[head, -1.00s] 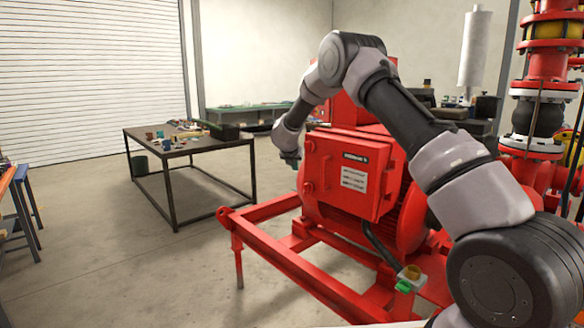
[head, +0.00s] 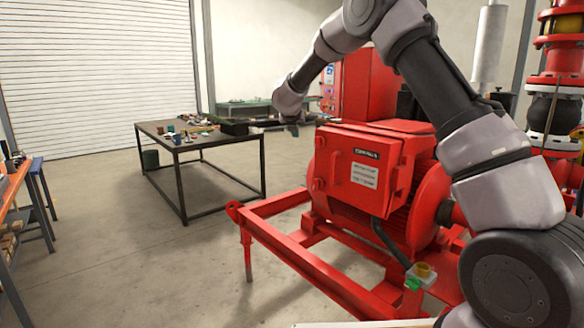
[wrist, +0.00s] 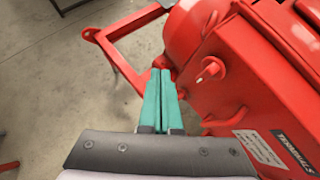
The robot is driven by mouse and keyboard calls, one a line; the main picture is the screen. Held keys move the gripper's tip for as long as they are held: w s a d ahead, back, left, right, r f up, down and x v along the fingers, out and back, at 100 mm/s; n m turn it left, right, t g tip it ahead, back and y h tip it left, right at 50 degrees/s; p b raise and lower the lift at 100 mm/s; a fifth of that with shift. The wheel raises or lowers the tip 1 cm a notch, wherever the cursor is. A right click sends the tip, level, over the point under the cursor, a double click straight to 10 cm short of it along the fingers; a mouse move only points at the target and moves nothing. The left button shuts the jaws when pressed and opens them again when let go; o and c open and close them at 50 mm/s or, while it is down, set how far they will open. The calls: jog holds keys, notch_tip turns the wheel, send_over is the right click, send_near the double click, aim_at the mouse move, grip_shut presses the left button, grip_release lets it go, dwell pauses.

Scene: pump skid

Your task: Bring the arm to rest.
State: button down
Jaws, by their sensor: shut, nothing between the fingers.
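My arm (head: 440,90) is bent upward and reaches out over the red pump skid from the right. My gripper hangs at its far end, small and dark in the head view (head: 293,129), just beyond the upper left of the red control box (head: 360,165). In the wrist view the two teal fingers of my gripper (wrist: 160,73) lie together, shut and empty. They point along the box's side, with the red skid frame and floor beyond. I cannot tell the exact gap between fingers and box.
A dark workbench (head: 190,148) with small items stands at the left, behind the skid frame (head: 300,262). A small green-and-yellow fitting (head: 420,275) sits near the frame's front. Red piping (head: 550,110) rises at the right. Open concrete floor (head: 140,250) lies to the left.

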jog(key=s+d+r+n+t+y, duration=0.1)
jog(key=s+d+r+n+y, duration=0.2)
jog(key=r, duration=0.5)
jog(key=s+d+r+n+t, duration=0.2)
jog(key=r+n, duration=0.3)
jog(key=r, duration=0.3)
jog(key=s+d+r+n+y, duration=0.35)
jog(key=s+r+n, duration=0.4)
jog(key=s, duration=0.25)
jog(key=s+d+f+n+g+h, duration=0.1)
jog(key=s+d+f+n+g, duration=0.1)
jog(key=s, duration=0.9)
jog(key=s+d+f+n+g+h, duration=0.1)
jog(key=s+d+f+n, duration=0.4)
jog(key=s, duration=0.7)
jog(key=s+d+f+n+g+h, duration=0.1)
jog(key=s+d+f+n+g, duration=0.2)
jog(key=s+d+n, duration=0.4)
jog(key=s+f+n, duration=0.1)
jog(key=s+n, duration=0.2)
jog(key=s, duration=0.2)
jog(key=shift+d, duration=0.25)
